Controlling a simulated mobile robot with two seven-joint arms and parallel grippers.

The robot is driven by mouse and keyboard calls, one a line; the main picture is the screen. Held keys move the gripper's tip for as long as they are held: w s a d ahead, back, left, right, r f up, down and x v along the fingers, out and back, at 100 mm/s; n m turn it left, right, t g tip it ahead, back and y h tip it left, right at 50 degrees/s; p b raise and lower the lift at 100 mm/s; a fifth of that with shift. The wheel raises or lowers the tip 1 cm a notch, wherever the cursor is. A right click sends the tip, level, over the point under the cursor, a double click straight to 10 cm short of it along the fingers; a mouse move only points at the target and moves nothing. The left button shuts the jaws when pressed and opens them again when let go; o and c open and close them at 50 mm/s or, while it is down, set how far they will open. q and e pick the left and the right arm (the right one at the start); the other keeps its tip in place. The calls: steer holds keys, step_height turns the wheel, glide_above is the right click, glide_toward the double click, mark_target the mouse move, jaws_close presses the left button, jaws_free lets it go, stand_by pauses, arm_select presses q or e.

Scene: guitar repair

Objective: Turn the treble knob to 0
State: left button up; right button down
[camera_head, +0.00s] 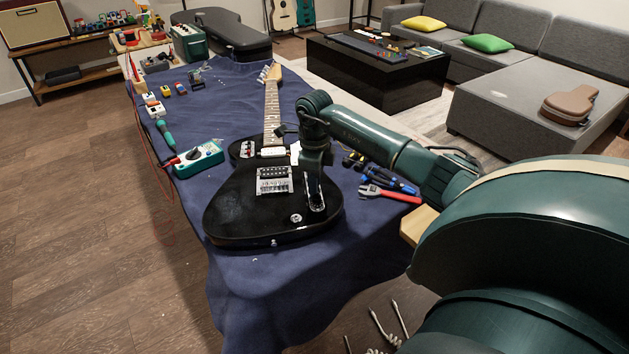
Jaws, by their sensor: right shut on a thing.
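A black electric guitar (240,207) lies face up on the blue cloth, its neck pointing away from me. My right gripper (316,203) comes down from above onto the right side of the guitar body. It is shut, apparently on the treble knob, which the fingers hide; its pointer and setting cannot be read. A small round silver part (296,218) shows on the body just left of and nearer than the fingertips. My left gripper is not in view.
The blue cloth (262,282) covers the bench. A teal multimeter (199,158) lies left of the guitar.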

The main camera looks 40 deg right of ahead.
steer(key=n+b, duration=0.1)
steer(key=n, duration=0.4)
steer(key=shift+n+b, duration=0.6)
steer(key=shift+n, duration=1.2)
steer(key=c, duration=1.5)
jaws_free()
steer(key=shift+c, duration=0.2)
steer(key=shift+r, duration=0.1)
step_height(320, 180, up, 13)
